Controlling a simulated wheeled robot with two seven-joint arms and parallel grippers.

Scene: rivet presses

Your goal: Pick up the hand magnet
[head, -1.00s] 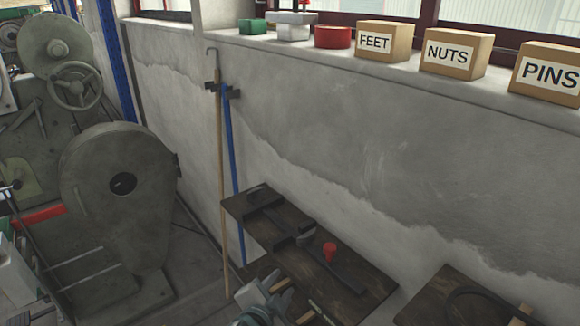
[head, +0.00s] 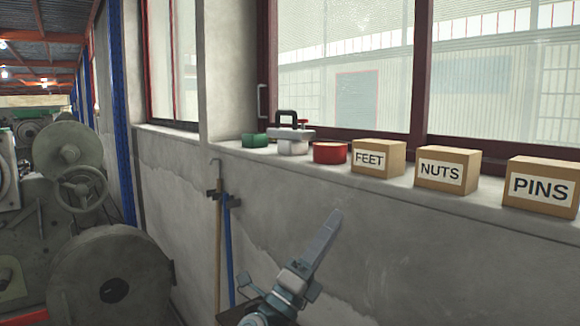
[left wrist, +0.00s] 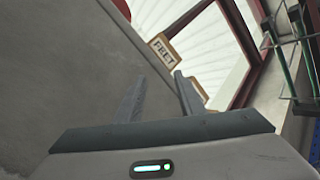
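The hand magnet (head: 291,131), a pale grey block with a black handle and a red part at its side, is on the window sill. It appears to rest on a white round tin (head: 292,147). My left gripper (head: 333,218) is raised in front of the wall, below the sill, pointing up; it is apart from the magnet. In the left wrist view its two fingers (left wrist: 158,85) are spread with nothing between them. The magnet cannot be made out in that view. My right gripper is out of view.
On the sill (head: 235,148) are a green tin (head: 255,140), a red tin (head: 330,153) and boxes marked FEET (head: 377,158), NUTS (head: 447,168) and PINS (head: 541,187). The window (head: 350,70) is behind. Two poles stand against the wall; grey machines (head: 108,285) are at left.

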